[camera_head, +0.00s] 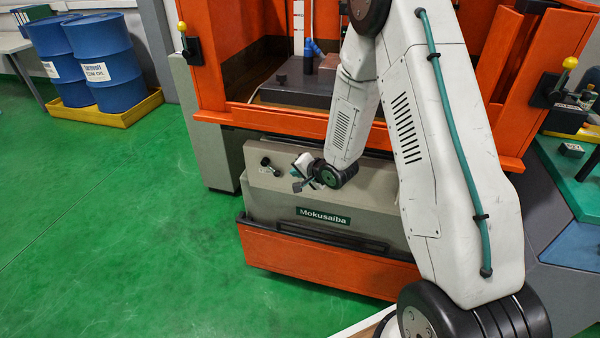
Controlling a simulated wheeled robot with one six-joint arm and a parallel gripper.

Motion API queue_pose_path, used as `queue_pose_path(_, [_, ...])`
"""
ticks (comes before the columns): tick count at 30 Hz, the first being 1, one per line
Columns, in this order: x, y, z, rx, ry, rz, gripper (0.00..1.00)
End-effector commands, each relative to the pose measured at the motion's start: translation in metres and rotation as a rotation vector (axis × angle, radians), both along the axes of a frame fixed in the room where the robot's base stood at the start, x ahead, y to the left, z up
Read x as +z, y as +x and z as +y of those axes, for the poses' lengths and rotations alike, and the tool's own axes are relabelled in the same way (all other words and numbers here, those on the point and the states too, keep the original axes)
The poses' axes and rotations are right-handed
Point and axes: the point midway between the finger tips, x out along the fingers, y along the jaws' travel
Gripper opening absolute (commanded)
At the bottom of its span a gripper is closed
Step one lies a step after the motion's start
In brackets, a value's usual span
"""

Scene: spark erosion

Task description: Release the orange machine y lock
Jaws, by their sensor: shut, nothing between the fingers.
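The orange machine (330,275) stands ahead, with a grey front housing (270,205) labelled "Mokusaiba". A small black lever or knob (265,161) sits on the left of the housing's sloping top. I cannot read any marking that tells whether it is the y lock. My gripper (297,187) is at the housing, to the right of and slightly lower than that black lever, and apart from it in the picture. Its small grey fingers look shut and empty. My white arm hides the right part of the housing and any controls there.
Yellow-ball levers sit on the left door post (187,45) and right door post (562,82). Inside the machine is a dark block (290,85) with a blue hose (314,47). Blue drums (98,62) stand in a yellow tray (110,117). The green floor (110,230) at left is clear.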

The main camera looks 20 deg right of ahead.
Motion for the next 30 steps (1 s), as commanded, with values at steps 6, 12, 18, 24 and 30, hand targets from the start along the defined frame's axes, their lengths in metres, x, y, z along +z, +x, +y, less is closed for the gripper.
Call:
queue_pose_path(6, [-0.029,0.037,0.012,0.002,0.001,0.001,0.00])
queue_pose_path(12, [-0.046,0.061,0.019,0.001,0.000,0.000,0.00])
queue_pose_path(18, [-0.052,0.071,0.022,0.001,0.000,0.000,0.00])
queue_pose_path(24, [-0.053,0.072,0.022,0.000,0.000,0.000,0.00])
queue_pose_path(30, [-0.053,0.072,0.024,0.002,0.003,0.000,0.00])
